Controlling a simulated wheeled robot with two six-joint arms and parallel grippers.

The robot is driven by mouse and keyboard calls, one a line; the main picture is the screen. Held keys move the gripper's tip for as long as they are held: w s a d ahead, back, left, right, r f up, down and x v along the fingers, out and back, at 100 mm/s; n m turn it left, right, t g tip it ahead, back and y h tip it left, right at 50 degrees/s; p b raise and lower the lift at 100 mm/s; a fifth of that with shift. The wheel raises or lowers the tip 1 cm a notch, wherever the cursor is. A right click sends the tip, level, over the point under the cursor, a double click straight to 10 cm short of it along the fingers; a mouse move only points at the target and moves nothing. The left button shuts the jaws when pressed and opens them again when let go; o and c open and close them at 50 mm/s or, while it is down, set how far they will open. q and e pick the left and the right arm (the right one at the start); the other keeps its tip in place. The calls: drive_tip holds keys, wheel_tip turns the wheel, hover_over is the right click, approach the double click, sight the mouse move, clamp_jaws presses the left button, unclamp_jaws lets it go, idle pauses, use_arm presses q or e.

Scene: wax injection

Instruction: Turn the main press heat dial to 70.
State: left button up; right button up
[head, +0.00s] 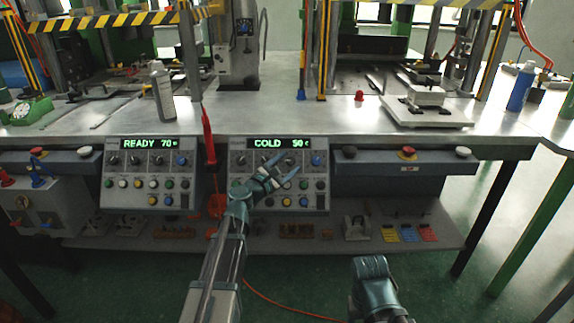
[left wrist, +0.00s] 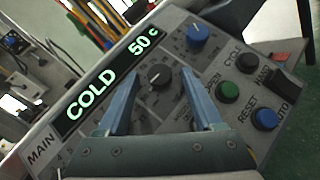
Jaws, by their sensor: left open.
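The main press panel (head: 320,184) is the right one of two grey control panels under the bench edge. Its green display (head: 281,143) reads COLD 50 c, and the left wrist view shows MAIN beside the same display (left wrist: 112,78). My left gripper (head: 281,166) is open in front of the panel's dial row. In the left wrist view, a black dial (left wrist: 160,76) shows between the open fingertips (left wrist: 161,72), with no clear grip on it. Its label is partly hidden by the fingers. A blue dial (left wrist: 197,37) is beyond it.
Another panel (head: 109,185) at left reads READY 70. Green, blue and black controls (left wrist: 228,91) sit right of the fingers. The metal bench (head: 270,115) overhangs the panels, and a shelf (head: 345,241) lies below.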

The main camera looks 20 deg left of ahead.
sight(290, 158)
use_arm(q)
clamp_jaws()
